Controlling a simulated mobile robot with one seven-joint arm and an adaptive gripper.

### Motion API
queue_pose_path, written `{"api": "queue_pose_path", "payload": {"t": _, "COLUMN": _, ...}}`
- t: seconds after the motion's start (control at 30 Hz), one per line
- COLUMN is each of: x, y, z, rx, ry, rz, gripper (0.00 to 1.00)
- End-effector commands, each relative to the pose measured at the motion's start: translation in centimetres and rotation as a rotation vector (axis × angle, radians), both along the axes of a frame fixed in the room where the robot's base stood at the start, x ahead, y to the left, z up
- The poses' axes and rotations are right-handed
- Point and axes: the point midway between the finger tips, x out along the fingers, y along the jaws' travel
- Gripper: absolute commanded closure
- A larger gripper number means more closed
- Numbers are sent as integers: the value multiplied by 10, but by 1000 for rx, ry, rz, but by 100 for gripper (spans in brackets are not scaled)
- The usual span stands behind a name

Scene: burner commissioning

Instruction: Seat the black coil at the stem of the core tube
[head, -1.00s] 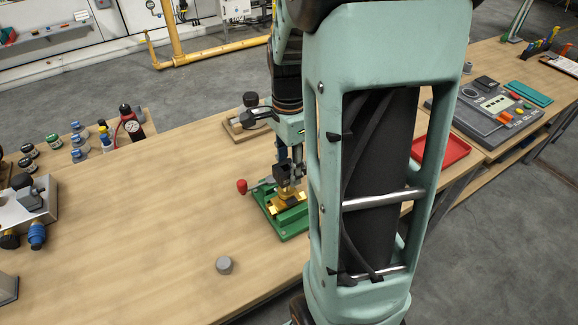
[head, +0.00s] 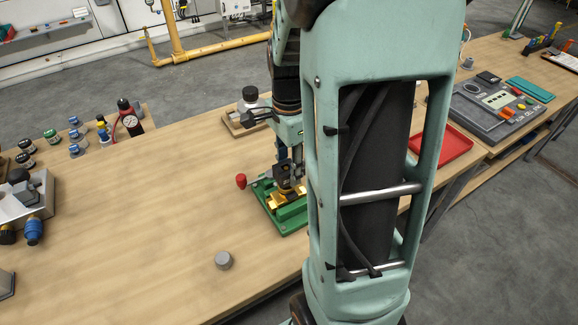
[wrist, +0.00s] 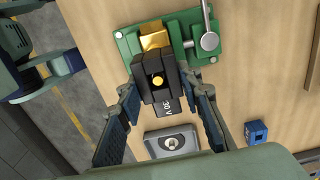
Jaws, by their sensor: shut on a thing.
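The black coil (wrist: 166,99), marked "30V", is between the fingers of my gripper (wrist: 166,104) in the wrist view. My gripper is shut on it. A round gold tip, apparently the core tube stem (wrist: 158,82), shows in the coil's top opening. The coil sits over the brass valve body (wrist: 154,41), which is held in a green fixture (wrist: 120,45). In the head view the coil (head: 282,171) is just above the brass body (head: 287,198), partly hidden by my gripper (head: 296,165). How far down the stem the coil sits cannot be told.
A grey cap (head: 223,260) stands in front. A wooden-based block (head: 247,112) stands behind, a red tray (head: 444,146) to the right. A blue block (wrist: 256,132) shows in the wrist view.

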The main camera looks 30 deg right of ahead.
Motion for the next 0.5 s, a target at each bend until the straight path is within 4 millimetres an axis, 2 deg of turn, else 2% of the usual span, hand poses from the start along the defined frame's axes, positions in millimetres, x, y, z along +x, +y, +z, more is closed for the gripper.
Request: {"api": "queue_pose_path", "payload": {"t": 0.5, "x": 0, "y": 0, "z": -12, "rx": 0, "ry": 0, "rz": 0, "gripper": 96}}
